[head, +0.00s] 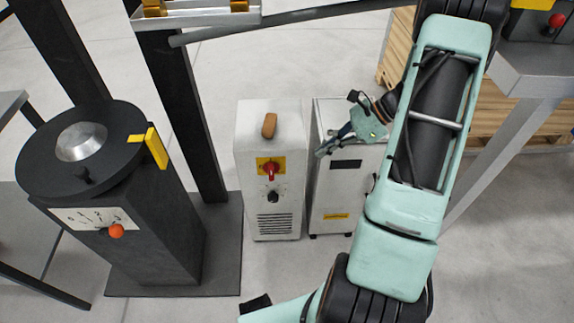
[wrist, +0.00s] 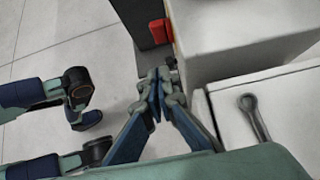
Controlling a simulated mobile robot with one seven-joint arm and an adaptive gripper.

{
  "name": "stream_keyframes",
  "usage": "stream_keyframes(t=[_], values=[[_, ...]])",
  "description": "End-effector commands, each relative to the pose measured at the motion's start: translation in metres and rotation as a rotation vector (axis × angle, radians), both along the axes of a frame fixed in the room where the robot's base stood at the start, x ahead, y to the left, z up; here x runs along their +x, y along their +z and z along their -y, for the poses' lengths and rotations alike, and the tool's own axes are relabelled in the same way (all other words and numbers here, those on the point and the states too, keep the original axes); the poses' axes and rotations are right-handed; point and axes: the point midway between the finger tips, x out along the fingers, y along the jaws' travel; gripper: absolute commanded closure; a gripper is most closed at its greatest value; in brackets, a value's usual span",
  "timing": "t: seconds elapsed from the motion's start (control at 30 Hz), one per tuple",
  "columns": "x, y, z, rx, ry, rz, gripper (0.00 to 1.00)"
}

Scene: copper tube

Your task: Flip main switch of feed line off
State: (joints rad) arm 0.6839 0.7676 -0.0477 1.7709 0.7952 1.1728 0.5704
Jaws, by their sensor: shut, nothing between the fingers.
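A red rotary switch (head: 269,170) sits on a yellow plate on the front of a white cabinet (head: 285,135); a black knob (head: 273,196) is below it. My gripper (head: 320,151) is right of the switch, in front of the second white cabinet, and apart from the switch in the head view. In the wrist view my gripper (wrist: 157,78) has its fingertips together and empty, near a white cabinet corner. A red part (wrist: 157,31) shows just beyond the tips; I cannot tell for sure whether it is the switch. The switch's exact setting is too small to read.
The second white cabinet (head: 338,205) stands close on the right, with a wrench (wrist: 254,118) on top. A brown-handled object (head: 269,125) lies on the first cabinet. A black machine (head: 150,235) with an orange knob stands left. The floor in front is clear.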

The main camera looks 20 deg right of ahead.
Motion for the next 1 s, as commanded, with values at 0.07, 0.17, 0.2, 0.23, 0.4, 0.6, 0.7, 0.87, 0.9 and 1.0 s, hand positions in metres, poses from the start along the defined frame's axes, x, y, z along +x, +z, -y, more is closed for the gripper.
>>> stream_keyframes(t=[0.07, 0.17, 0.2, 0.23, 0.4, 0.6, 0.7, 0.87, 0.9, 1.0], values=[[0.001, -0.003, -0.003, 0.001, 0.001, 0.000, 1.00], [0.002, -0.012, -0.011, 0.001, 0.003, -0.001, 1.00], [0.003, -0.016, -0.015, 0.002, 0.004, -0.002, 1.00], [0.004, -0.021, -0.019, 0.002, 0.004, -0.002, 1.00], [0.011, -0.047, -0.044, 0.002, 0.004, -0.002, 1.00], [0.018, -0.076, -0.072, 0.001, 0.003, -0.001, 1.00], [0.023, -0.072, -0.088, 0.000, 0.004, 0.000, 1.00], [0.027, -0.071, -0.103, 0.000, 0.003, 0.001, 1.00], [0.028, -0.071, -0.105, 0.000, 0.002, 0.001, 1.00], [0.028, -0.071, -0.107, 0.000, 0.001, 0.000, 1.00]])
